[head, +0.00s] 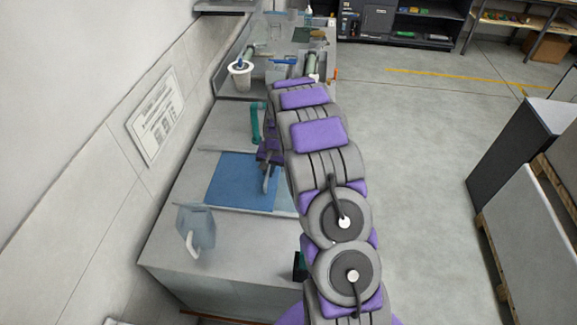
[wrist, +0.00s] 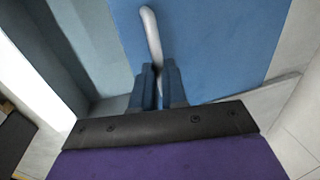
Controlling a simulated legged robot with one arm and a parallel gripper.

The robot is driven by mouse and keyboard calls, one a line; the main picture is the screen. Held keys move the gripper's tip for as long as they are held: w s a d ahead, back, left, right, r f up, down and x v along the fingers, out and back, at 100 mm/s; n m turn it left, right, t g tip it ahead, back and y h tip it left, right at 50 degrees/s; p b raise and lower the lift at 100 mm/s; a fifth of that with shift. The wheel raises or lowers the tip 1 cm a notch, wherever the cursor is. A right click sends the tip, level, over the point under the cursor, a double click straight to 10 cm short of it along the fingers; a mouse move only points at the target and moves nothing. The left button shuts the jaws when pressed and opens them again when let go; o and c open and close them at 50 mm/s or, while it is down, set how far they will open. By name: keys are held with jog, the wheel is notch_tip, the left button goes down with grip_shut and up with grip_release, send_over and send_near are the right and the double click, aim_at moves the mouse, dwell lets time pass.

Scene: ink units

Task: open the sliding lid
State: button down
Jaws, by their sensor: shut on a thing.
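The sliding lid (head: 232,180) is a flat blue panel set in the grey counter, left of my arm in the head view. It also fills the upper middle of the wrist view (wrist: 225,45). A pale grey bar handle (wrist: 151,35) stands on the lid. My gripper (wrist: 158,70) is shut on this handle, with one dark blue finger on each side of it. In the head view my gripper (head: 268,160) is partly hidden by my arm, near the lid's right side. The lid's right edge is partly hidden there.
A translucent blue-grey container (head: 196,228) stands on the counter nearer than the lid. A wall runs along the left. Open floor (head: 420,150) lies to the right.

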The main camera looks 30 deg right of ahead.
aim_at(259, 178)
jog(key=w+a, duration=0.1)
jog(key=w+a+p, duration=0.1)
jog(key=a, duration=0.1)
jog(key=shift+w+a, duration=0.1)
jog(key=shift+w, duration=0.15)
jog(key=c, duration=1.2)
grip_release()
jog(key=shift+o, duration=0.2)
jog(key=shift+r, duration=0.1)
notch_tip(259, 178, up, 17)
jog(key=s+d+p, duration=0.2)
jog(key=shift+d, duration=0.4)
